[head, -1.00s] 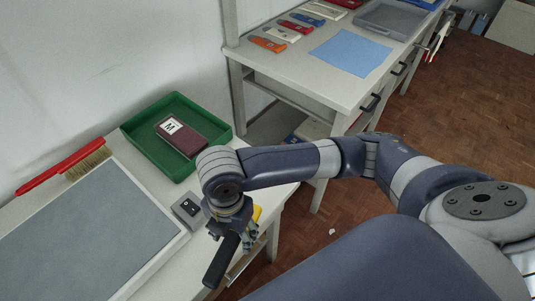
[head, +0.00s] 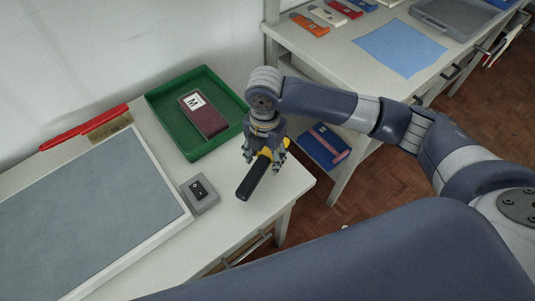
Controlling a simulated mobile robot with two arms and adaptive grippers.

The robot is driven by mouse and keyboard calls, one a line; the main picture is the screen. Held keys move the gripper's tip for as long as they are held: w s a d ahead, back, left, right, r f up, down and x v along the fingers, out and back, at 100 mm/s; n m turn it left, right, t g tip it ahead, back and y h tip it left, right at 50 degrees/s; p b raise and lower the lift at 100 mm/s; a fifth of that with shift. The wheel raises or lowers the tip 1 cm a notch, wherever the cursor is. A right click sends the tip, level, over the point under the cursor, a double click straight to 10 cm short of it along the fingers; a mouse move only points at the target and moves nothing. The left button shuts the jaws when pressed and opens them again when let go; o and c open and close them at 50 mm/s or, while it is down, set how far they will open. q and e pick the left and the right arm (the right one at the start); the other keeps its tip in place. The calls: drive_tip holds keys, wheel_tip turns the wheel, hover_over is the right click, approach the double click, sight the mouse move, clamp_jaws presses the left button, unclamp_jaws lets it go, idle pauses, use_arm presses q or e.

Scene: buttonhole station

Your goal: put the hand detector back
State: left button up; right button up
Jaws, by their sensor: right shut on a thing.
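The hand detector (head: 252,181), a black bar with a yellow part, is in my right gripper (head: 265,158). The gripper points down and is shut on it around the yellow part. The black end slants toward the lower left over the right end of the near white table (head: 225,226). I cannot tell whether the detector touches the tabletop. The fingers hide part of the yellow section. My left gripper is not in view.
A green tray (head: 162,124) holding a dark red case (head: 209,121) with an "M" label is left of the gripper. A grey switch box (head: 206,201), grey panel (head: 85,215) and red brush (head: 84,128) lie farther left. A second table with a blue cloth (head: 398,48) is behind.

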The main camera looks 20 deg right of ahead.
sight(267, 152)
drive_tip(key=shift+w+d, duration=0.6)
drive_tip(key=shift+w, duration=0.3)
drive_tip(key=shift+w+f, duration=0.1)
drive_tip(key=shift+f, duration=0.1)
wheel_tip(267, 152, down, 3)
drive_tip(key=shift+r+p, duration=0.1)
drive_tip(key=shift+p, duration=0.4)
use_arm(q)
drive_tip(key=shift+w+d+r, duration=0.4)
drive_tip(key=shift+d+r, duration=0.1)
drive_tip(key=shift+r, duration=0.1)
use_arm(e)
drive_tip(key=shift+f, duration=0.25)
drive_tip(key=shift+f, duration=0.1)
drive_tip(key=o, duration=1.2)
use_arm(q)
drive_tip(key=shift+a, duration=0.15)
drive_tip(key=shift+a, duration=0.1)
